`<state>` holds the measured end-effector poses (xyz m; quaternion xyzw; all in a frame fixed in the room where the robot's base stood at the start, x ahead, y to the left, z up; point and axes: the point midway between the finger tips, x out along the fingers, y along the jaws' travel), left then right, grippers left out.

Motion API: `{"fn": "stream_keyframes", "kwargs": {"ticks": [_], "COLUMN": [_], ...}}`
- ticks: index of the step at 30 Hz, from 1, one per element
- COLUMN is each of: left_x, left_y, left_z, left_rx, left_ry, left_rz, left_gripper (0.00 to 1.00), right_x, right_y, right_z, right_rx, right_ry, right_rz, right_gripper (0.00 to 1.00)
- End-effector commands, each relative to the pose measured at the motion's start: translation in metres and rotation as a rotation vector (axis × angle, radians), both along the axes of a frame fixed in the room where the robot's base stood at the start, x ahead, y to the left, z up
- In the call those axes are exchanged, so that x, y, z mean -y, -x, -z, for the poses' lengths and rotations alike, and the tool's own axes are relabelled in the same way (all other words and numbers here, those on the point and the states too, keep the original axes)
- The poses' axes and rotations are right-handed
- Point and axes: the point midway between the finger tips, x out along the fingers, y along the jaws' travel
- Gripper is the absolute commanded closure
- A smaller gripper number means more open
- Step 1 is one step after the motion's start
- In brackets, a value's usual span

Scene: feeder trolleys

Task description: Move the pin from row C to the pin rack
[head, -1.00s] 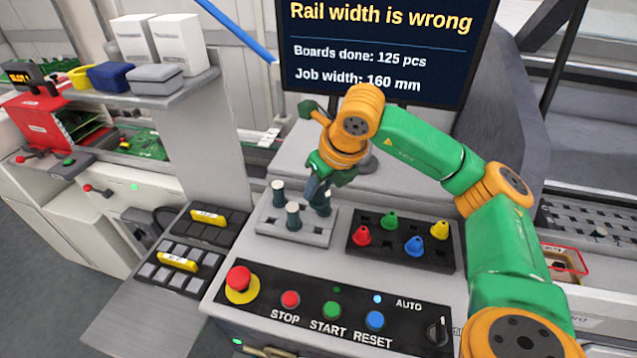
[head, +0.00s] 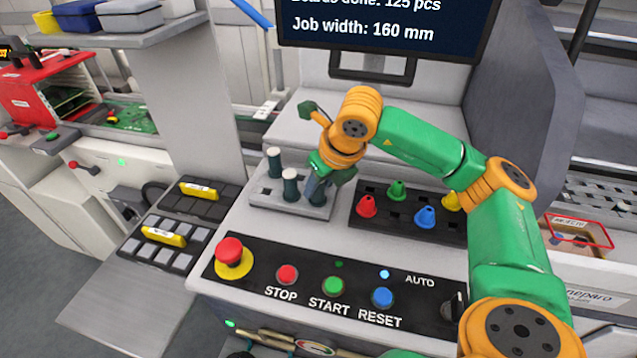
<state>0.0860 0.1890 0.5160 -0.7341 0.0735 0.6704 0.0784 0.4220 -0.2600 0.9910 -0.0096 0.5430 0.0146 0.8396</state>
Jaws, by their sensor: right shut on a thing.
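A grey block with holes (head: 262,197), which looks like the pin rack, sits on the machine top behind the button panel. Two dark teal pins with white tops stand upright in it, one at the back left (head: 275,163) and one nearer (head: 291,187). My right gripper (head: 316,190) is at the block's right side, pointing down, shut on a dark pin. The gripper hides most of that pin, and I cannot tell whether its foot is in a hole. No row C label is readable. My left gripper is not in view.
A black tray (head: 365,228) with red, green, blue and yellow cone-shaped pieces stands just right of the grey block. The button panel (head: 250,285) lies in front. Black trays with yellow tags (head: 165,236) are on the left. A monitor (head: 380,30) stands behind.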

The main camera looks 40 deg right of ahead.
Motion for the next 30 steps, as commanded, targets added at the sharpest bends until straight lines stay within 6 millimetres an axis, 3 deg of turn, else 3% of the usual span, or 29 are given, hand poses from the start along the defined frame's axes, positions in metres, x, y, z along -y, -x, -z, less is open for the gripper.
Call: {"fn": "stream_keyframes", "kwargs": {"ticks": [8, 9, 13, 19, 20, 21, 22, 30], "left_x": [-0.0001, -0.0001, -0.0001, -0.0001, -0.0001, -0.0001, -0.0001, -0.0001], "left_y": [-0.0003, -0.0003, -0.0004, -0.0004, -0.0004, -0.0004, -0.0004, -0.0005], "left_z": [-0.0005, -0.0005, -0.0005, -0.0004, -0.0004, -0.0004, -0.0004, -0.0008], "left_rx": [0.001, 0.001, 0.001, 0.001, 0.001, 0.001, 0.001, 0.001], "left_ry": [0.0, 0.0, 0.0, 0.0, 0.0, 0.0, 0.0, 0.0], "left_rz": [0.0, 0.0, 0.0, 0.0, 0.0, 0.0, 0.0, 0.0], "left_gripper": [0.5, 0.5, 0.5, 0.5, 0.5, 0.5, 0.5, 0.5], "right_x": [-0.0001, -0.0001, -0.0001, -0.0001, -0.0001, -0.0001, -0.0001, -0.0001], "right_y": [0.0, 0.0, 0.0, 0.0, 0.0001, 0.0001, 0.0001, 0.0001], "right_z": [-0.0004, -0.0004, -0.0004, -0.0003, -0.0002, -0.0002, -0.0002, -0.0007], "right_rx": [0.0, 0.0, 0.0, 0.0, -0.001, -0.001, -0.001, -0.001], "right_ry": [0.0, 0.0, 0.0, 0.0, 0.0, 0.0, 0.0, 0.0], "right_rz": [0.0, 0.0, 0.0, 0.0, 0.0, 0.0, 0.0, 0.0], "right_gripper": [1.0, 0.63, 0.31, 0.31, 0.28, 0.17, 0.16, 0.16]}}
